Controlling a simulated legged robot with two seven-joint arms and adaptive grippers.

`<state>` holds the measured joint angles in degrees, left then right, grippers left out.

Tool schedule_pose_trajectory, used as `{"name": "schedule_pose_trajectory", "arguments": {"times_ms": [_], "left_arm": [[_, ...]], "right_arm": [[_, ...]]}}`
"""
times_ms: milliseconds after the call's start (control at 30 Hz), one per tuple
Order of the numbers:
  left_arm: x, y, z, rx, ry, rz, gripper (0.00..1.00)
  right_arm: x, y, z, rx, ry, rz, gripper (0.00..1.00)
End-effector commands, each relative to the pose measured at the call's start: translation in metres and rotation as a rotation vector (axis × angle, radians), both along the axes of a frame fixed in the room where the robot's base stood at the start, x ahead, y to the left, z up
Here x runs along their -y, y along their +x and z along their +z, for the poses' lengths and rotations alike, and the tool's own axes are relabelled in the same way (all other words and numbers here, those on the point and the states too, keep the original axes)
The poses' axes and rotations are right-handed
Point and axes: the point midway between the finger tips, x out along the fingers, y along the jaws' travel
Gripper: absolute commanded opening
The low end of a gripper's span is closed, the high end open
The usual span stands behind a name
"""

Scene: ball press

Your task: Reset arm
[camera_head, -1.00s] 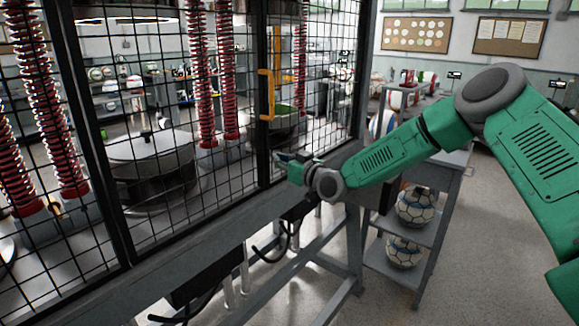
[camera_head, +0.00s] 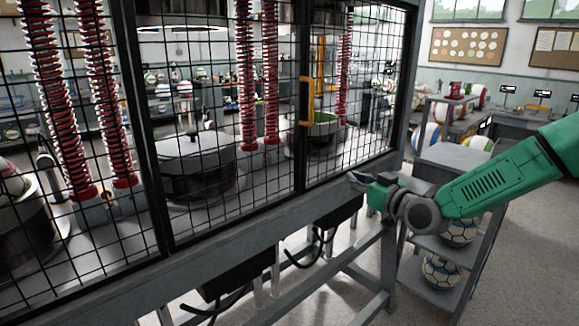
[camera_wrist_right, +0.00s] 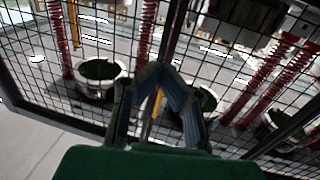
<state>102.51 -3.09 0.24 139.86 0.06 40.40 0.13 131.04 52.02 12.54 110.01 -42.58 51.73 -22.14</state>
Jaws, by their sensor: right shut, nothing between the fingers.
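My right arm comes in from the right in the head view, green with a grey wrist. My right gripper (camera_head: 358,180) is in front of the wire-mesh cage, near its lower frame rail. In the right wrist view the gripper (camera_wrist_right: 160,68) has its fingertips together with nothing held, facing the mesh. I cannot tell whether it touches the cage. My left gripper is not in view.
The mesh cage (camera_head: 160,215) encloses presses with red springs (camera_head: 268,75) and round pots (camera_head: 195,165). An orange handle (camera_head: 305,100) is on its door. A grey shelf cart (camera_head: 455,158) with balls (camera_head: 440,270) stands at the right. Floor is clear at lower right.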

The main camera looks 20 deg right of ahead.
Motion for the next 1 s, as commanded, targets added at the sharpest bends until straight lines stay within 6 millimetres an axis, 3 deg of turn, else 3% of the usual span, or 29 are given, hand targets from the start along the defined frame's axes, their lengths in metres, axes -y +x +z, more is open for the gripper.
{"name": "schedule_pose_trajectory", "arguments": {"times_ms": [167, 267, 367, 467, 667, 800, 900, 1000], "left_arm": [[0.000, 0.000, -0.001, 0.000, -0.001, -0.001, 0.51], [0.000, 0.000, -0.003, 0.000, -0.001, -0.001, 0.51], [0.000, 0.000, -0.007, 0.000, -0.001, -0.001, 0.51], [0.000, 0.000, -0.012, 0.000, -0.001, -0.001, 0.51], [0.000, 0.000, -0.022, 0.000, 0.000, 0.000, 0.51], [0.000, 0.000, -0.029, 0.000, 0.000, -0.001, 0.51], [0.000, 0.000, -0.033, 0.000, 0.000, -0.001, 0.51], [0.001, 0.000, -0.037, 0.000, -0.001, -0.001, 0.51]], "right_arm": [[-0.005, -0.002, -0.005, -0.014, 0.001, 0.006, 0.00], [-0.025, -0.008, -0.029, -0.081, 0.008, 0.030, 0.00], [-0.061, -0.024, -0.076, -0.217, 0.019, 0.067, 0.00], [-0.099, -0.054, -0.136, -0.397, 0.031, 0.100, 0.00], [-0.147, -0.148, -0.249, -0.773, 0.032, 0.113, 0.00], [-0.162, -0.234, -0.313, -1.038, -0.001, 0.082, 0.00], [-0.162, -0.298, -0.345, -1.213, -0.044, 0.040, 0.00], [-0.157, -0.352, -0.364, -1.352, -0.094, -0.011, 0.00]]}}
